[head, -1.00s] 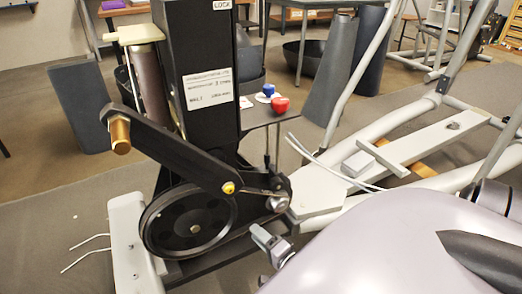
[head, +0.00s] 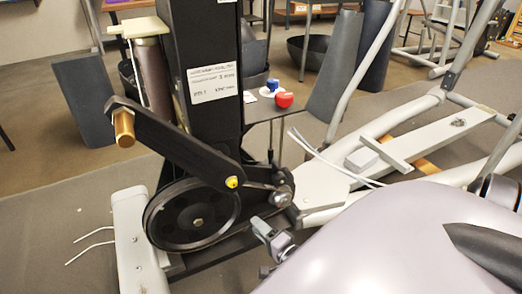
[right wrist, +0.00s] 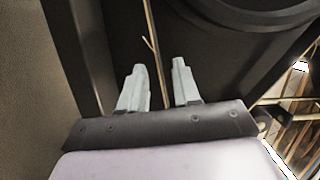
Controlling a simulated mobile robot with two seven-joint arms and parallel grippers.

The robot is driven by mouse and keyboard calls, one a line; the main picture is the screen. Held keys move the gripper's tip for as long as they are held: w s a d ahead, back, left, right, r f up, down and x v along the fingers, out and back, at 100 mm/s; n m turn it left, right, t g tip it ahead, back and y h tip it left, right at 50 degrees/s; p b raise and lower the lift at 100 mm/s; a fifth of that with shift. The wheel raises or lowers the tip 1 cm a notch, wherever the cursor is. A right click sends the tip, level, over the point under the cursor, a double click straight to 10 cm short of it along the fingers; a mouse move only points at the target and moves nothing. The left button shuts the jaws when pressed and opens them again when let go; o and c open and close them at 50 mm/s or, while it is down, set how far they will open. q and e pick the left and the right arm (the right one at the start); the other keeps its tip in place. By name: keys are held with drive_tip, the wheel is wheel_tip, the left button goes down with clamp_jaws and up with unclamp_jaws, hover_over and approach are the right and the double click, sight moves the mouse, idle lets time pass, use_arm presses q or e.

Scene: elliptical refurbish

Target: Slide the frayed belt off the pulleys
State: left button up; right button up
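The large black pulley (head: 180,228) sits low on the elliptical machine, behind a black crank arm (head: 180,152). A small silver pulley (head: 283,193) is at its right, near the crank's lower end. I cannot clearly separate the frayed belt from the dark pulley rim. My right gripper (head: 268,232) is below and slightly left of the small pulley, apart from it in the picture. My left gripper is not in view.
A black upright column (head: 207,60) with a white label stands above the pulleys. Grey frame rails (head: 415,135) run to the right. Red (head: 284,100) and blue knobs are on a small shelf behind. Loose pale wires (head: 90,245) lie at the left on open floor.

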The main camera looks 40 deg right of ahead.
drive_tip(key=shift+w, duration=1.2)
idle(0.3)
drive_tip(key=shift+d, duration=0.1)
clamp_jaws()
idle(1.4)
